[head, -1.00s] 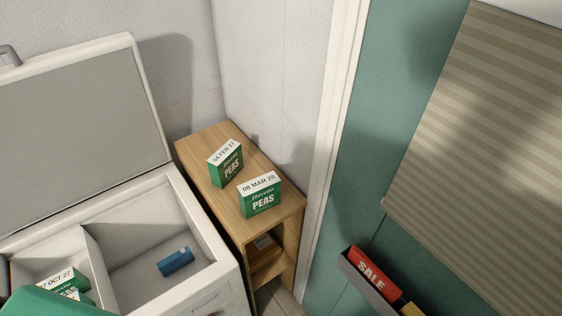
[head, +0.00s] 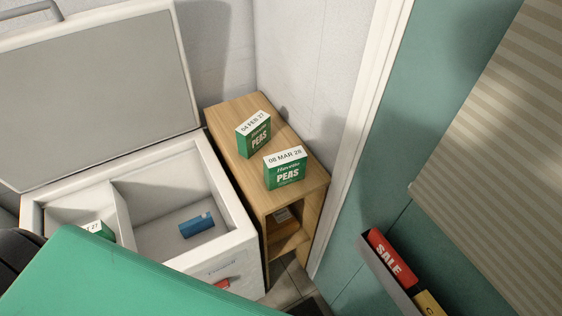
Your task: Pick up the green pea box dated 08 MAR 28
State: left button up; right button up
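The green pea box dated 08 MAR 28 (head: 285,172) stands upright on top of a wooden shelf unit (head: 226,148), near its front right end. Its white top carries the date. A second green pea box dated 04 FEB 27 (head: 255,137) stands behind it to the left, apart from it. Neither of my grippers shows in the head view, and nothing touches the two boxes. A large green shape (head: 150,275) with a dark part at its left fills the bottom left, close to the camera, and hides part of the freezer.
An open chest freezer (head: 235,238) stands left of the shelf, its lid (head: 95,100) raised. Inside are a blue item (head: 196,226) and, partly hidden, another green box (head: 98,229). A wall holder with a red SALE card (head: 388,255) is at the right. White walls close off the shelf's back.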

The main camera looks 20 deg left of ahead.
aim_at(282, 169)
jog(key=k+j+z, duration=0.25)
jog(key=k+j, duration=0.45)
jog(key=j, duration=0.1)
